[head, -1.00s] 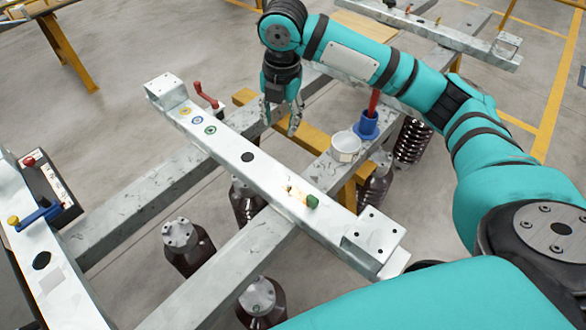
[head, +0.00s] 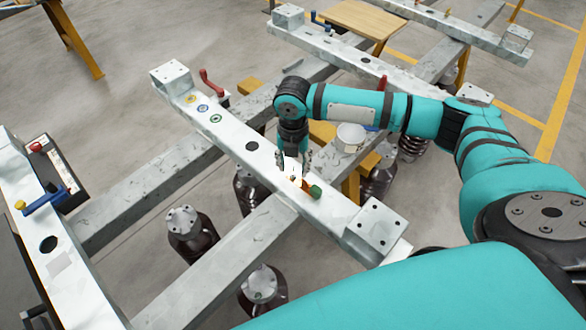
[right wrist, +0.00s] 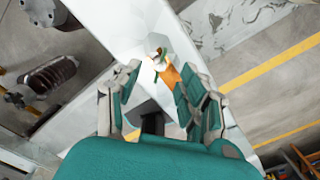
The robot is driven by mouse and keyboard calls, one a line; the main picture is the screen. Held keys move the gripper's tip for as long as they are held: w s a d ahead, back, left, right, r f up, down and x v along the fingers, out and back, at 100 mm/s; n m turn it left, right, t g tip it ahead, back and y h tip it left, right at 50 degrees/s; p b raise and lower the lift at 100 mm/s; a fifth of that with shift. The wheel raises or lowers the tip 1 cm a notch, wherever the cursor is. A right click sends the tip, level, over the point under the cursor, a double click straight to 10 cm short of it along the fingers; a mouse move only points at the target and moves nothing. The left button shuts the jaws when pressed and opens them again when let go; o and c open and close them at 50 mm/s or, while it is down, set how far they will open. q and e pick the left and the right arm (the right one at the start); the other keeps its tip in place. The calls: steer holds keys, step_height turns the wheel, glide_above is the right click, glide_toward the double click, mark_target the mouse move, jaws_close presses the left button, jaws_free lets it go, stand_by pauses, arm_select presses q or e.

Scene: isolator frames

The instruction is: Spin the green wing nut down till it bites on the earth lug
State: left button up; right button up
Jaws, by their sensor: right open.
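The earth lug (right wrist: 171,75) is an orange piece lying on the pale metal beam in the right wrist view. Narrow green wings of the wing nut (right wrist: 156,76) show beside it, around a small pale stud. In the head view the orange lug (head: 304,187) lies on the beam, with a thicker green piece (head: 315,191) at its right end. My right gripper (head: 294,166) is open, pointing down just above this spot. In the right wrist view its fingers (right wrist: 156,80) stand on both sides of the nut, apparently not touching it. My left gripper is not in view.
The white beam (head: 232,143) bears coloured rings and a dark hole, with a bolted end block (head: 377,228) at right. A red crank handle (head: 211,82) stands behind it. A white cup (head: 350,137) stands behind my right gripper. Dark ribbed insulators hang below.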

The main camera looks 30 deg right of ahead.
mark_target(293, 174)
steer(key=shift+f, duration=1.4)
steer(key=shift+c, duration=0.4)
jaws_close()
